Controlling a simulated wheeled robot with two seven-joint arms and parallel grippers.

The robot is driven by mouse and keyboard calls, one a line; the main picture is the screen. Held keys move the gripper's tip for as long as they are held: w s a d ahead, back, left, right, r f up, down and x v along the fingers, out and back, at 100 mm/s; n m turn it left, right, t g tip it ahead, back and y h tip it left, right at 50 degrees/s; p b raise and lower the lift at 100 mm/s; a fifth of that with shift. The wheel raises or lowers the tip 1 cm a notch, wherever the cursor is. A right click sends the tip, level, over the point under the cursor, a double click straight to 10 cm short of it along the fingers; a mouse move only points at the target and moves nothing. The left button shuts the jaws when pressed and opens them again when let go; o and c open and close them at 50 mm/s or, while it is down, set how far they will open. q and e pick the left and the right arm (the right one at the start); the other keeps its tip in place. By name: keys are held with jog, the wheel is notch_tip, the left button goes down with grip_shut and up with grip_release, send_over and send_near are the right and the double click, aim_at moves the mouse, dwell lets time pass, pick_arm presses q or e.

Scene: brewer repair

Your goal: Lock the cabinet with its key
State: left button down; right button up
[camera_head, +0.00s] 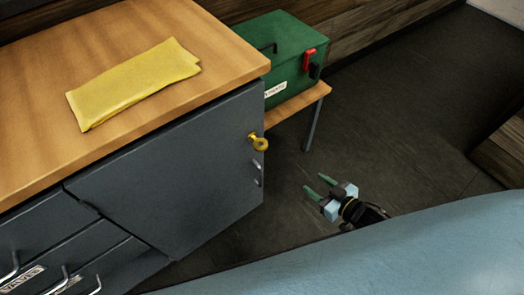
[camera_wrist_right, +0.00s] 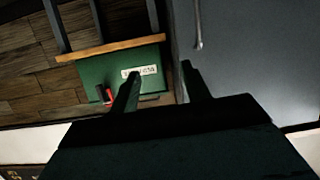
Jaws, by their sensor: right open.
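The grey cabinet (camera_head: 185,175) stands at the left in the head view with its door closed flush. A yellow key (camera_head: 258,142) sits in the lock near the door's upper right edge, its round bow sticking out. A metal door handle (camera_head: 258,173) is just below the key. In the right wrist view the cabinet door (camera_wrist_right: 245,60) fills the right side and the handle (camera_wrist_right: 198,30) shows at the top; the key is not visible there. My right gripper (camera_head: 320,186) is open and empty, right of and lower than the key, apart from the door. My left gripper is not in view.
A yellow folded cloth (camera_head: 135,82) lies on the wooden cabinet top (camera_head: 40,75). A green toolbox (camera_head: 283,62) with a red latch stands on a low wooden bench (camera_head: 300,103) behind the cabinet. Drawers (camera_head: 70,255) are at the lower left. Dark floor (camera_head: 390,130) is clear at right.

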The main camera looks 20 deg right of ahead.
aim_at(261, 146)
jog(key=w+a+r+n+t+y+b, duration=0.1)
jog(key=w+a+r+n+y+b, duration=0.15)
jog(key=a+r+y, duration=0.55)
jog(key=w+a, duration=0.1)
jog(key=w, duration=0.2)
jog(key=w+a+r+h+b, duration=0.1)
jog(key=w+a, duration=0.1)
jog(key=w+a+r+h, duration=0.1)
jog(key=w+a, duration=0.1)
jog(key=w, duration=0.1)
jog(key=shift+w+a+b, duration=0.2)
jog(key=shift+w+b, duration=0.15)
jog(key=shift+b, duration=0.05)
jog(key=shift+w+a+r, duration=0.1)
jog(key=shift+w+a, duration=0.25)
jog(key=shift+w, duration=0.05)
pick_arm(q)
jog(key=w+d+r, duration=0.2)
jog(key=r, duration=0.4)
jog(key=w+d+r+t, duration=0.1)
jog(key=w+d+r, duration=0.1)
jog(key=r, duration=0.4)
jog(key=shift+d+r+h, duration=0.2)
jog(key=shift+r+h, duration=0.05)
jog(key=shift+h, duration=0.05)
pick_arm(e)
jog(key=c, duration=0.7)
